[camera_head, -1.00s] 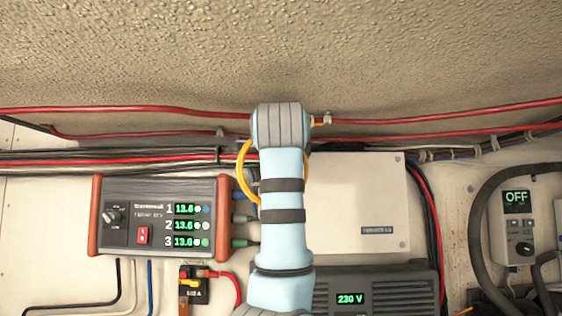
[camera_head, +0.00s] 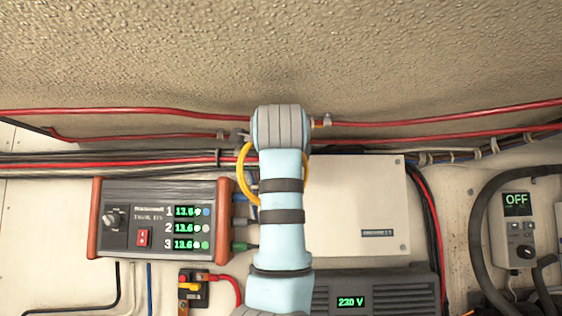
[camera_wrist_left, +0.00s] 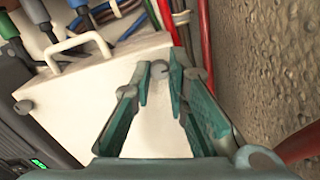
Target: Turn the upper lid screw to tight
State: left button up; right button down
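The white lid (camera_head: 350,205) is a pale box front behind my arm in the head view. It also fills the middle of the left wrist view (camera_wrist_left: 80,105). A small grey round screw (camera_wrist_left: 159,70), at the lid edge near the cables, lies between my left fingertips in that view. Its slot and contact with the fingers cannot be made out. My arm hides this gripper in the head view. My right gripper is not in view.
Red cables (camera_head: 440,115) and a dark bundle run above the lid. A charger box (camera_head: 160,215) with green readouts stands left. A grey inverter (camera_head: 390,295) showing 230 V sits below. A controller reading OFF (camera_head: 515,215) is at right. A pale handle (camera_wrist_left: 80,50) juts near the lid.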

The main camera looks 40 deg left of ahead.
pick_arm(q)
jog(key=o, duration=0.3)
jog(key=shift+a, duration=0.1)
jog(key=shift+s, duration=0.1)
jog(key=v, duration=1.1)
jog(key=shift+s+d, duration=0.25)
